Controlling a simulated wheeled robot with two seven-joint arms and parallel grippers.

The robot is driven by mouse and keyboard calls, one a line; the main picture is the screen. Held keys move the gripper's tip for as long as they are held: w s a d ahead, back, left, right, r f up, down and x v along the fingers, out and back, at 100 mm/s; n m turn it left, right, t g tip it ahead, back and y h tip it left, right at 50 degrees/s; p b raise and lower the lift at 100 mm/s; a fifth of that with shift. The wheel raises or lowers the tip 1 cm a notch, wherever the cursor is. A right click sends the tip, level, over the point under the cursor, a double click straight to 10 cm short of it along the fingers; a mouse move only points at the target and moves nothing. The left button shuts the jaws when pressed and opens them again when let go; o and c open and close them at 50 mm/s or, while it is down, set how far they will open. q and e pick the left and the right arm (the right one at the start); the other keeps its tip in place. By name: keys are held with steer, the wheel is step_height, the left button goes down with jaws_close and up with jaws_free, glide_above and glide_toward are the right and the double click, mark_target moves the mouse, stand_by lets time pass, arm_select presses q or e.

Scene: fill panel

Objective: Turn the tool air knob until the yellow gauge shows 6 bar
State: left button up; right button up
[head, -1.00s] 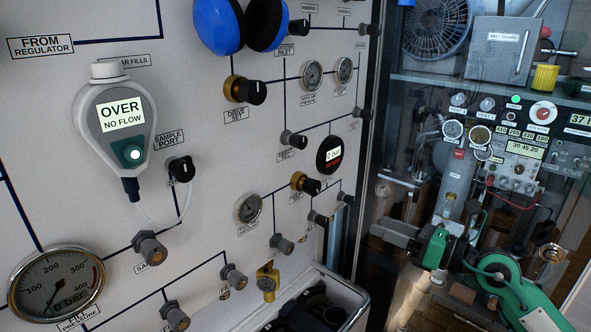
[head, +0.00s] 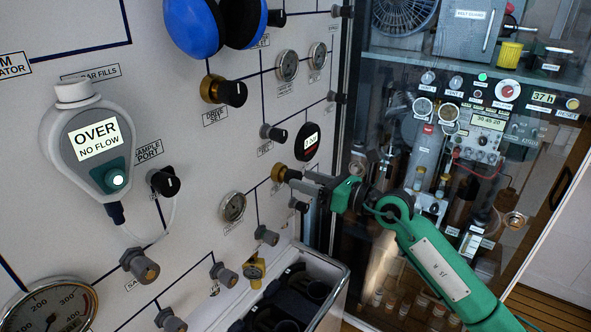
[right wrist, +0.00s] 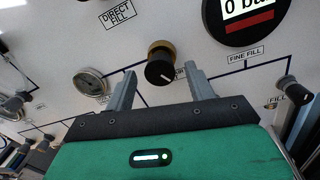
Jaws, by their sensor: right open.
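A black knob with a brass collar (head: 279,173) sits on the white panel; in the right wrist view the same knob (right wrist: 160,68) has a label partly hidden by a finger, ending in what looks like "IR". My right gripper (head: 301,183) is close in front of it, open, its two fingers (right wrist: 162,82) on either side of the knob in the wrist view; contact cannot be told. My left gripper is not in view.
A round black display (head: 307,141) above the knob reads 0 bar in the wrist view. Blue ear defenders (head: 195,25) hang higher up. Other knobs and small gauges (head: 232,207) surround the knob. An open bin (head: 335,300) stands below.

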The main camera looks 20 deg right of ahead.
mark_target(298, 178)
steer(key=shift+p+x, duration=0.35)
steer(key=shift+x, duration=1.4)
steer(key=c, duration=0.9)
steer(key=shift+f+n+b, duration=0.2)
steer(key=shift+n+b, duration=1)
steer(key=shift+c, duration=0.2)
steer(key=shift+s+r+n+b, duration=0.1)
steer(key=shift+r+n+b, duration=0.1)
steer(key=shift+n+b, duration=0.55)
